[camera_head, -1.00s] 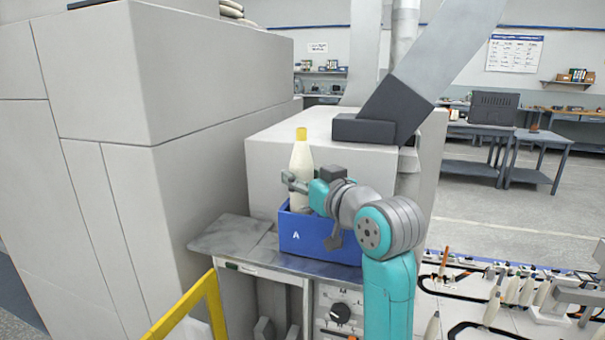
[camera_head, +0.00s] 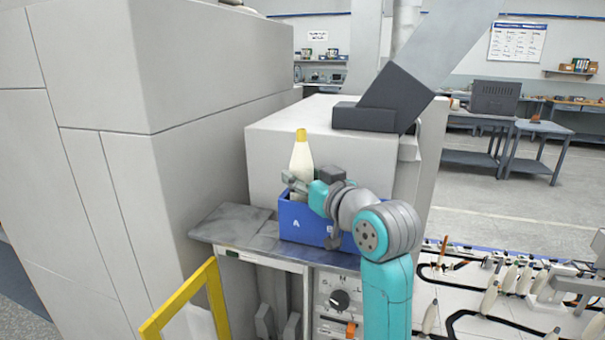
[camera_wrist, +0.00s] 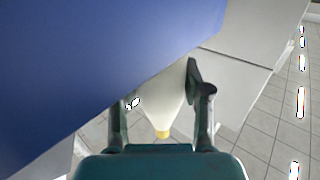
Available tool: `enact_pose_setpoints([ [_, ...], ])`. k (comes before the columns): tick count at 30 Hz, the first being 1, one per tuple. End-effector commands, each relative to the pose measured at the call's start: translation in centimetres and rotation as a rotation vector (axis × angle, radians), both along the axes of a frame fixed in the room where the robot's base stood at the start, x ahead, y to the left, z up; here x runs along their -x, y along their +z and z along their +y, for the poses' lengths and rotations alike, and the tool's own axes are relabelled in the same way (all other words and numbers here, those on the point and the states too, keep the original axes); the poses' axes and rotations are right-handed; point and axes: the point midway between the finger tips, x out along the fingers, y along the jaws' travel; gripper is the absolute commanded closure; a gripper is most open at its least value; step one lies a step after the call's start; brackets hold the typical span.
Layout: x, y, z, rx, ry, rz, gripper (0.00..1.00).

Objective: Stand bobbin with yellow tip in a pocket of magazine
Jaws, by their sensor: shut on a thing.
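The bobbin with the yellow tip (camera_head: 301,155) is cream-white and stands about upright, tip up, in the head view. Its lower part is hidden behind the front wall of the blue magazine (camera_head: 300,225). My gripper (camera_head: 300,183) is shut on the bobbin's body, at about the height of the magazine's rim. In the wrist view the bobbin (camera_wrist: 160,105) lies between the two fingers (camera_wrist: 158,100), with its yellow tip toward the palm. The magazine's blue wall (camera_wrist: 90,60) fills the upper left there. The pockets, and whether the bobbin's base touches one, are hidden.
The magazine stands on a grey metal worktop (camera_head: 235,225) with a control panel below. A large pale machine block (camera_head: 320,120) rises close behind, and a tall cabinet (camera_head: 150,90) stands at left. A yellow frame (camera_head: 185,300) is in front. A track with several bobbins (camera_head: 500,285) lies at right.

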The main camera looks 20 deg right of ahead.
Motion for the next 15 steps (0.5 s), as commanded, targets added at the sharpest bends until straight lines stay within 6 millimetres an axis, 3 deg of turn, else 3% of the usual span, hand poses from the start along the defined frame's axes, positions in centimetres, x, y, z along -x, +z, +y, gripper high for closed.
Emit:
enact_pose_setpoints([
  [15, 0.02, -0.56, 0.00, 0.000, 0.000, -0.001, 0.91],
])
